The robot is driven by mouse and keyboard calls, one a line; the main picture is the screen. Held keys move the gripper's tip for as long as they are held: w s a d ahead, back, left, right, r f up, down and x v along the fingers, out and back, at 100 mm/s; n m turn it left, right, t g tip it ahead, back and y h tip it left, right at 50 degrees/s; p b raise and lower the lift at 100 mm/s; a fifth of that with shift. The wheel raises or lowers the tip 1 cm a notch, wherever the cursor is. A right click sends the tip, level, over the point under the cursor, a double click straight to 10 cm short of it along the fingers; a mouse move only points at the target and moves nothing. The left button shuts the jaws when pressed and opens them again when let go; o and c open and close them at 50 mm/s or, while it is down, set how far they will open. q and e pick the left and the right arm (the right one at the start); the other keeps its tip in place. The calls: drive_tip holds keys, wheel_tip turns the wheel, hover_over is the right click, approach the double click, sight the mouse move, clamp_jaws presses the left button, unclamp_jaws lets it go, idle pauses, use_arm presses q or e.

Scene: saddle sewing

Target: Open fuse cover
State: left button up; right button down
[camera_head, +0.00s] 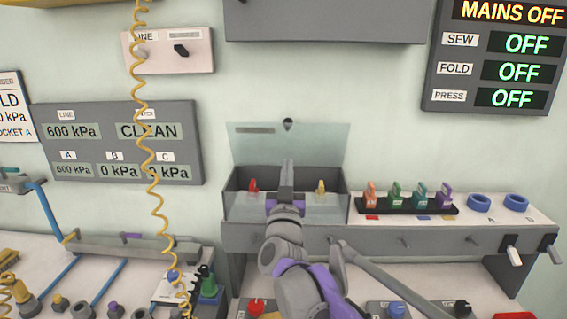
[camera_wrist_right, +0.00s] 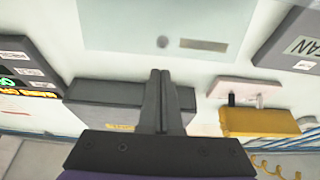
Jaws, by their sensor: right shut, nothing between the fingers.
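The fuse cover (camera_head: 285,145) is a clear, greenish panel standing raised behind the open fuse box (camera_head: 232,206), with a dark knob near its top edge. It also shows in the wrist view (camera_wrist_right: 120,22), with the knob and a label strip. Inside the box are a red fuse (camera_head: 253,186) and a yellow fuse (camera_head: 320,187). My right gripper (camera_head: 287,168) is shut and empty, its fingers pointing up in front of the box and the cover's lower part. Its fingers also show in the wrist view (camera_wrist_right: 160,78). Whether they touch the cover is unclear. My left gripper is out of view.
A black rack (camera_head: 404,208) of several colored fuses stands right of the box, with blue rings (camera_head: 516,203) beyond. A coiled yellow cord (camera_head: 150,150) hangs at left. A grey cabinet (camera_head: 325,20) is above; the status board (camera_head: 498,55) reads MAINS OFF.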

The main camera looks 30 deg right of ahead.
sight(289, 127)
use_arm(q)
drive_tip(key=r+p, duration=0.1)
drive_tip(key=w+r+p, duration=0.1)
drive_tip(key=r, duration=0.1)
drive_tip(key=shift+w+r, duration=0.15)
use_arm(e)
drive_tip(key=x, duration=1.2)
drive_tip(key=shift+w, duration=0.1)
drive_tip(key=shift+w+d+r+g+y+p, duration=0.2)
drive_tip(key=shift+w+r+g+p, duration=0.1)
drive_tip(key=shift+r+p, duration=0.15)
drive_tip(key=shift+w+d+r+g+y+p, duration=0.1)
drive_tip(key=shift+w+d+r+g+p, duration=0.15)
drive_tip(key=shift+r, duration=0.25)
drive_tip(key=shift+w+d+f, duration=0.15)
drive_tip(key=shift+w+d, duration=0.15)
drive_tip(key=shift+w, duration=0.5)
drive_tip(key=shift+s, duration=0.15)
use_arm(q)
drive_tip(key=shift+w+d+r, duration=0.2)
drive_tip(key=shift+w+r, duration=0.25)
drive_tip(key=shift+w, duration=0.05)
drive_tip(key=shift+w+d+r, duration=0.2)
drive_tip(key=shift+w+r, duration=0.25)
